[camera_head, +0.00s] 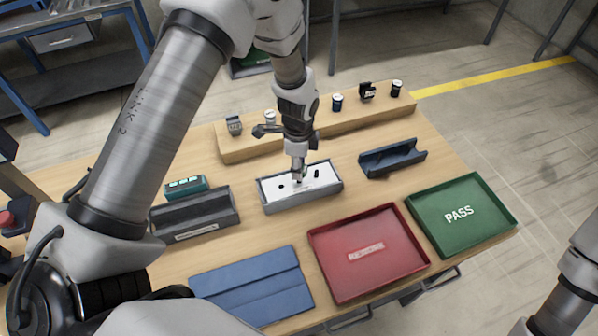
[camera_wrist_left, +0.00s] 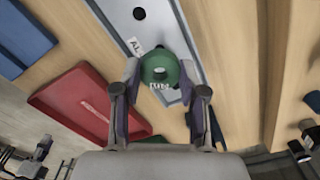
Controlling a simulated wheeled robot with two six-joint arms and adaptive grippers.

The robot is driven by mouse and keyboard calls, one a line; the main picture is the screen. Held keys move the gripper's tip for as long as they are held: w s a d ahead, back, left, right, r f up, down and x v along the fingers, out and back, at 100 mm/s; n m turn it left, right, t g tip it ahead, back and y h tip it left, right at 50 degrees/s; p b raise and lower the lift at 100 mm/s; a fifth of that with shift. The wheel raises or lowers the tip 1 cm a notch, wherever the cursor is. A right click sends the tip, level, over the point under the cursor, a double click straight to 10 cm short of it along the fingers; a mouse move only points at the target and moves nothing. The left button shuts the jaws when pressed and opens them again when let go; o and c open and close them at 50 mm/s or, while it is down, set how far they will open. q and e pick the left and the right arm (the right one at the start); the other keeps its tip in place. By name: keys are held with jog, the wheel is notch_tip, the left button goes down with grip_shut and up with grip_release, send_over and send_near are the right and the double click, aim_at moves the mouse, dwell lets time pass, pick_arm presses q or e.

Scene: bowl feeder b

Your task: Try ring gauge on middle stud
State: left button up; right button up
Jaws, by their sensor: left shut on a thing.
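My left gripper (camera_head: 298,178) points down over the middle of the white-topped fixture (camera_head: 273,206). It is shut on a green ring gauge, seen between the fingertips in the left wrist view (camera_wrist_left: 160,69); the gripper mostly hides the ring in the head view. A dark stud (camera_head: 282,185) shows left of the gripper and another dark stud (camera_head: 317,173) shows right of it. The middle stud is hidden by the gripper and ring. My right gripper is out of view.
A red REWORK tray (camera_head: 345,285) and a green PASS tray (camera_head: 490,222) stand at front right. A blue mat (camera_head: 250,286) lies in front. A grey open box (camera_head: 195,222) is left, a dark cradle (camera_head: 392,160) right. A wooden rail (camera_head: 350,118) with several small parts runs behind.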

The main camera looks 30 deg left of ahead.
pick_arm(q)
jog(key=shift+r+p, duration=1.35)
jog(key=shift+r, duration=0.6)
